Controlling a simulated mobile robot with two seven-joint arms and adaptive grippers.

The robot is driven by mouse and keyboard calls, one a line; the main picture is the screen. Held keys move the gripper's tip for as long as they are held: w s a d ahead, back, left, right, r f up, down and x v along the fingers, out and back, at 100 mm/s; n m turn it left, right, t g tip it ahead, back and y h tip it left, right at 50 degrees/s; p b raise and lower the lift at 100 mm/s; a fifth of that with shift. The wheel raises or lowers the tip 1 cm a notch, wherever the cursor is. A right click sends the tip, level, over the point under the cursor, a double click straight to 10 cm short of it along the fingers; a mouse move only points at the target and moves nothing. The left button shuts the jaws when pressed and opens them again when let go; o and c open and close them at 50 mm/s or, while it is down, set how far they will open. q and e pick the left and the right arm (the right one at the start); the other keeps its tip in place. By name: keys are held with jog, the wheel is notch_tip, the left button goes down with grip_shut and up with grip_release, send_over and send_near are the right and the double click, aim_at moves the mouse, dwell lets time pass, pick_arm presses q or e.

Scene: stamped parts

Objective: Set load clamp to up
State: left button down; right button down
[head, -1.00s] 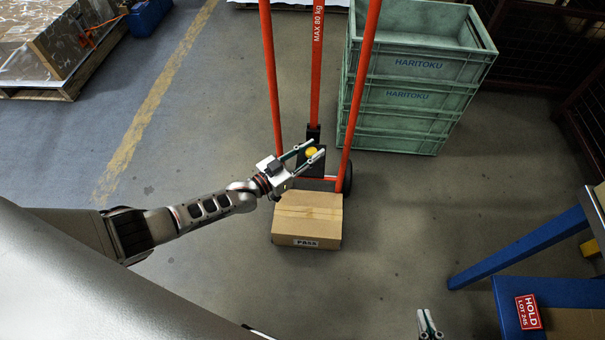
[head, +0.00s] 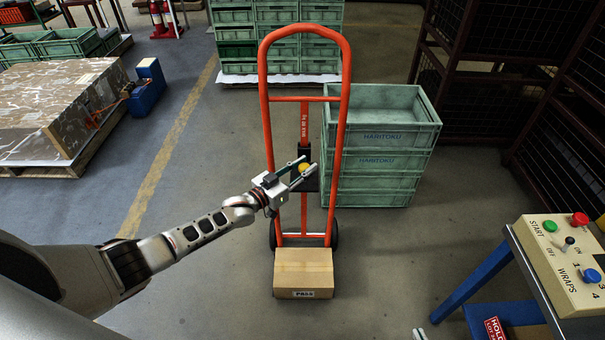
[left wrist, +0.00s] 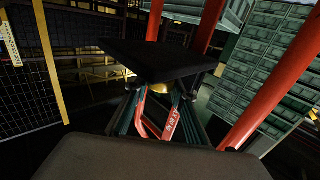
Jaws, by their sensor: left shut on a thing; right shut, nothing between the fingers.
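The red hand truck (head: 340,130) stands upright with a cardboard box (head: 303,272) on its foot. The load clamp (head: 311,183) is a black plate on the truck's middle post, with a yellow knob (head: 304,168). It sits about halfway up the post, clear above the box. My left gripper (head: 308,164) reaches in from the left and is shut on the yellow knob. In the left wrist view the knob (left wrist: 131,86) shows partly, between the fingers and under the black plate (left wrist: 160,60). My right gripper (head: 420,334) barely shows at the bottom edge, shut and empty.
Green crates (head: 385,160) are stacked close behind the truck on the right. A control box (head: 565,265) with buttons sits on a blue-legged stand at the right. A pallet load (head: 60,110) lies at the left. Floor around the truck's front is clear.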

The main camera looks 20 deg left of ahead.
pick_arm(q)
jog(key=shift+w+r+p, duration=0.15)
jog(key=shift+r+p, duration=0.35)
jog(key=shift+r, duration=0.9)
jog(key=c, duration=1.7)
grip_release()
jog(key=shift+f, duration=0.15)
jog(key=shift+s+a, duration=0.1)
jog(key=shift+s, duration=0.2)
jog(key=v, duration=1.1)
jog(key=shift+s+a, duration=0.1)
jog(key=shift+s, duration=0.15)
